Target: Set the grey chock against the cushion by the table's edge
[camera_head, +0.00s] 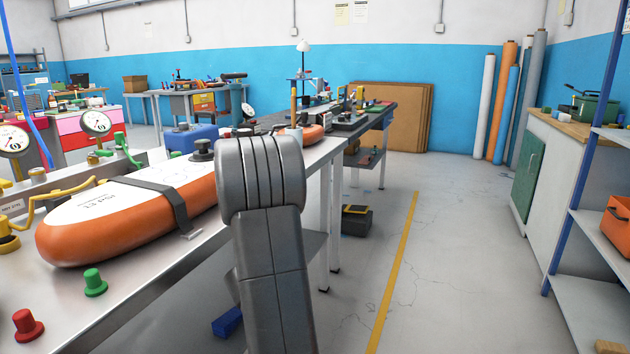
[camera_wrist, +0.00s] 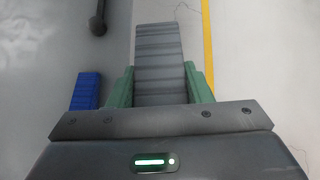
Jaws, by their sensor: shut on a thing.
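My gripper (camera_wrist: 160,92) is shut on the grey chock (camera_wrist: 160,52), a ribbed grey block between its two green fingers in the wrist view. The chock is held above the floor. In the head view my own grey arm fills the middle, and neither fingers nor chock can be made out. An orange and white inflated cushion (camera_head: 125,212) lies on the metal table (camera_head: 128,305) at left, with a dark strap across it, close to the table's edge. The cushion does not show in the wrist view.
A blue block (camera_head: 227,321) lies low beside the table; a blue block shows in the wrist view (camera_wrist: 86,90). Green (camera_head: 95,283) and red (camera_head: 28,326) knobs stand on the table. A dark box (camera_head: 356,220) sits on the floor. The aisle near the yellow line (camera_head: 394,270) is clear.

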